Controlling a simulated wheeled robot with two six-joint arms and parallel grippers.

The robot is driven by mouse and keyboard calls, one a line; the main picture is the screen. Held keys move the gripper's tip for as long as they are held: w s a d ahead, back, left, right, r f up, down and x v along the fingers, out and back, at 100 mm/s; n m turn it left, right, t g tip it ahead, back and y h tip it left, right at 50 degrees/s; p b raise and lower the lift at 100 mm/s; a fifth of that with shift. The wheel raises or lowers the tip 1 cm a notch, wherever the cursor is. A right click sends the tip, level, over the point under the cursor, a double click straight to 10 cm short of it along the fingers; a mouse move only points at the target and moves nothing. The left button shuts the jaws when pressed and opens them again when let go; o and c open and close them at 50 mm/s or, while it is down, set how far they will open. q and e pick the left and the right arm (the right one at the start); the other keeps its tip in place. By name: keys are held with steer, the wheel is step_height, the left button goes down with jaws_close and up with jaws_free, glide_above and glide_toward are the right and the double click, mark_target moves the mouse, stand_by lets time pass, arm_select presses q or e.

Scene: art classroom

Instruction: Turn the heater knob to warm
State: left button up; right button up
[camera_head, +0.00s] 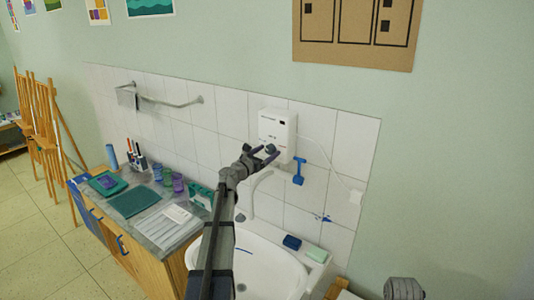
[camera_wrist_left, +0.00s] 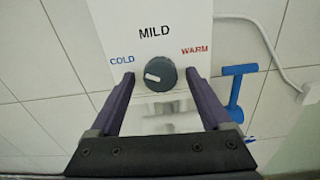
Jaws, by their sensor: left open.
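The white heater box (camera_head: 277,130) is on the tiled wall above the sink. Its dark grey round knob (camera_wrist_left: 161,74) shows clearly in the left wrist view, below the word MILD, with blue COLD at left and red WARM at right. The white mark on the knob points left, toward the COLD side. My left gripper (camera_head: 265,152) is at the front of the box, and in the wrist view its open fingers (camera_wrist_left: 160,78) stand on either side of the knob, with visible gaps.
A blue hook-like tool (camera_head: 299,171) hangs right of the heater, near a white cable (camera_head: 330,160). The faucet (camera_head: 256,190) and sink (camera_head: 262,270) are below. A counter (camera_head: 150,230) with cups and trays is at left. A towel rail (camera_head: 170,102) is on the wall.

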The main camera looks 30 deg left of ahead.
arm_select(q)
jaws_close()
stand_by(0.7)
